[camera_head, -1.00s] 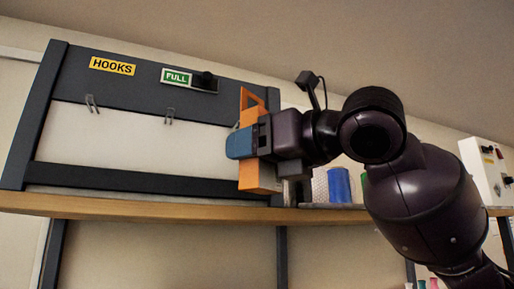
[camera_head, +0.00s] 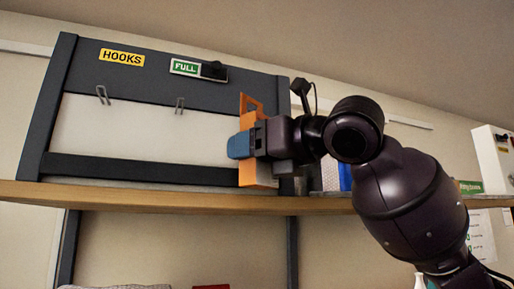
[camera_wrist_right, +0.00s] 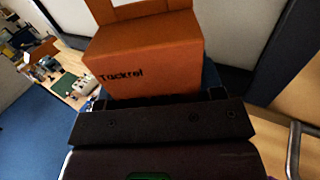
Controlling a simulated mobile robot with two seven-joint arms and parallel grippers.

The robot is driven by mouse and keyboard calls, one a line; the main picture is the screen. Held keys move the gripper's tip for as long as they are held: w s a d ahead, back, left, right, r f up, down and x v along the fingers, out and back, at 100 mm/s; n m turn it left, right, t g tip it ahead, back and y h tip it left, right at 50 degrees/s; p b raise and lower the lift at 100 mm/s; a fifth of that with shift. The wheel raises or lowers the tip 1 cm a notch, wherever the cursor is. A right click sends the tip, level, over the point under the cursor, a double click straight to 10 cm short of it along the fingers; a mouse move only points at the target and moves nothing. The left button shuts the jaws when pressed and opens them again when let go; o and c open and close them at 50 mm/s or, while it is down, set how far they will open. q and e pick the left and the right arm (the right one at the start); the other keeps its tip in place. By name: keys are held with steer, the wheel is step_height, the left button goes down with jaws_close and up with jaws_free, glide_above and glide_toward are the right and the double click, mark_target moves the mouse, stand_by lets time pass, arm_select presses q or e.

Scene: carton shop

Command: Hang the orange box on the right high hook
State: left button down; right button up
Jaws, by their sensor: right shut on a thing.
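The orange box (camera_head: 257,174) has an open hanging tab (camera_head: 250,101) at its top. It is held upright in front of the right part of the hook rack (camera_head: 52,110). My right gripper (camera_head: 241,146), with blue fingers, is shut on it. In the right wrist view the box (camera_wrist_right: 150,62) shows lettering "Tackrel" above the dark gripper body (camera_wrist_right: 160,122). A left hook (camera_head: 102,95) and a middle hook (camera_head: 179,104) are empty. The right hook is not visible in the head view, where box and gripper cover that area. My left gripper is not in view.
The rack stands on a wooden shelf (camera_head: 130,197). It carries a yellow HOOKS label (camera_head: 122,57) and a green FULL sign (camera_head: 186,67). A blue item (camera_head: 345,178) stands behind my right arm. A white box (camera_head: 492,158) is at the far right.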

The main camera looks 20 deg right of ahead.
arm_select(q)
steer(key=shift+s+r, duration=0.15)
arm_select(e)
steer(key=w, duration=0.2)
steer(key=shift+w+f, duration=0.15)
steer(key=shift+w, duration=0.15)
